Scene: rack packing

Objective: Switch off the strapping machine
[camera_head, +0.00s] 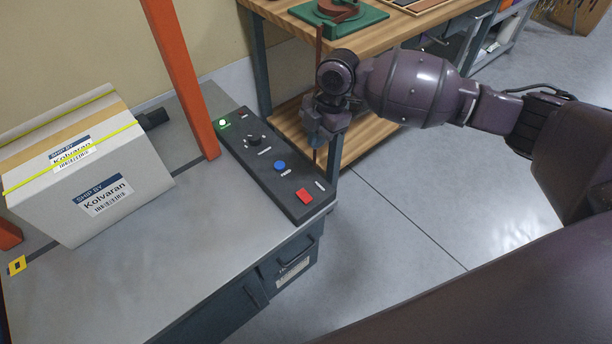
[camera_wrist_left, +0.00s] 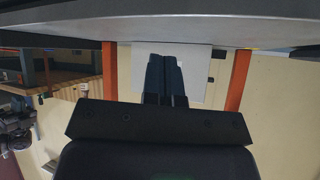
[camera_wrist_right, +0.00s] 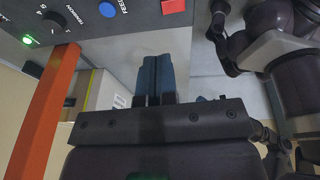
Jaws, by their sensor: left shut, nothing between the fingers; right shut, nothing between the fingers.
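The strapping machine has a grey top (camera_head: 200,255) and a dark control panel (camera_head: 262,158) along its right edge. On the panel are a lit green lamp (camera_head: 222,123), a black knob (camera_head: 253,141), a blue button (camera_head: 280,166) and a red button (camera_head: 304,196). My right gripper (camera_head: 316,142) is shut and empty, just right of the panel and apart from the red button. In the right wrist view its fingers (camera_wrist_right: 155,68) show below the red button (camera_wrist_right: 173,6) and blue button (camera_wrist_right: 107,8). My left gripper (camera_wrist_left: 165,72) is shut and empty, in the left wrist view only.
A strapped white carton (camera_head: 90,170) labelled Kolvaran stands on the machine top. The orange arch post (camera_head: 182,75) rises beside the panel's far end. A wooden workbench (camera_head: 290,28) with a green fixture (camera_head: 338,18) is behind my right arm. The floor right of the machine is clear.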

